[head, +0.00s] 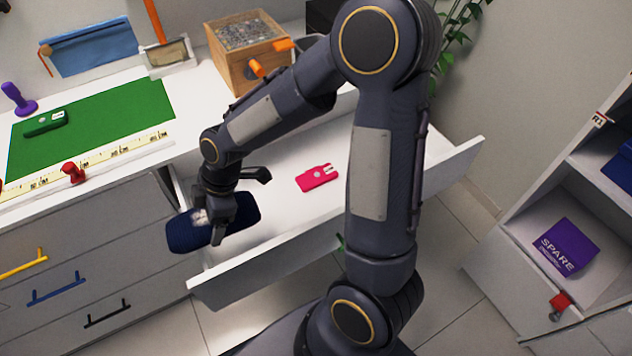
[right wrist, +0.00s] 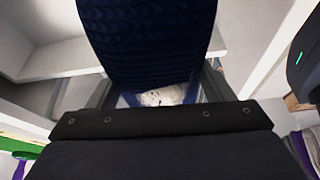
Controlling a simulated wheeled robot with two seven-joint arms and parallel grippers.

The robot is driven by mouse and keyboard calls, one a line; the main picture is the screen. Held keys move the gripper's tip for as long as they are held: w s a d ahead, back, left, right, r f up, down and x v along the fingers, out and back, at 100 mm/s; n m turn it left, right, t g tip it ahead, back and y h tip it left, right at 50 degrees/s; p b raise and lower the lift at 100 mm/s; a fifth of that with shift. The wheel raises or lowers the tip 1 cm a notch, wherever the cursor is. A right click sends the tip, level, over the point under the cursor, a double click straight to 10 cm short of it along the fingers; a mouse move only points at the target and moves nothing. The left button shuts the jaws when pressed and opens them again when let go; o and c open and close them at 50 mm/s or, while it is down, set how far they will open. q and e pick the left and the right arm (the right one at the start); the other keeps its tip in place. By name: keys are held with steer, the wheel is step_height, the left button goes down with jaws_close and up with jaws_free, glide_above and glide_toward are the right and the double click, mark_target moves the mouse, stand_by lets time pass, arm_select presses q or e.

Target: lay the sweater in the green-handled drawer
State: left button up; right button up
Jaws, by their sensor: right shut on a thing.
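My right gripper (head: 232,210) is shut on the sweater (head: 185,233), a dark blue knitted bundle with a pale patch. In the right wrist view the sweater (right wrist: 150,45) fills the space beyond the gripper (right wrist: 160,100). In the head view the sweater is at the left end of the open white drawer (head: 285,240) and sticks out past its left side. I cannot tell its exact height over the drawer. A bit of green handle (head: 340,241) shows at the drawer's front, mostly hidden by my arm. My left gripper is out of view.
A pink object (head: 318,178) lies in the drawer, with bare floor around it. Closed drawers with yellow (head: 22,264), blue (head: 57,289) and black (head: 107,314) handles are at left. A wooden box (head: 248,50) stands on the counter. Shelves with a purple box (head: 566,248) are at right.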

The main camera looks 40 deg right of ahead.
steer(key=shift+d+f, duration=0.1)
steer(key=shift+n, duration=0.3)
steer(key=d+f, duration=0.1)
steer(key=d, duration=0.2)
steer(key=d+f, duration=0.1)
steer(key=d, duration=0.2)
steer(key=d+f, duration=0.1)
steer(key=d, duration=0.2)
steer(key=shift+s+f+p, duration=0.3)
steer(key=shift+f, duration=0.1)
steer(key=d+f, duration=0.3)
steer(key=f, duration=0.1)
steer(key=shift+d+f, duration=0.4)
steer(key=f, duration=0.1)
steer(key=d+f, duration=0.1)
steer(key=f, duration=0.1)
steer(key=shift+s+f, duration=0.1)
steer(key=shift+f, duration=0.55)
steer(key=shift+f, duration=0.1)
steer(key=o, duration=1.2)
steer(key=shift+c, duration=0.2)
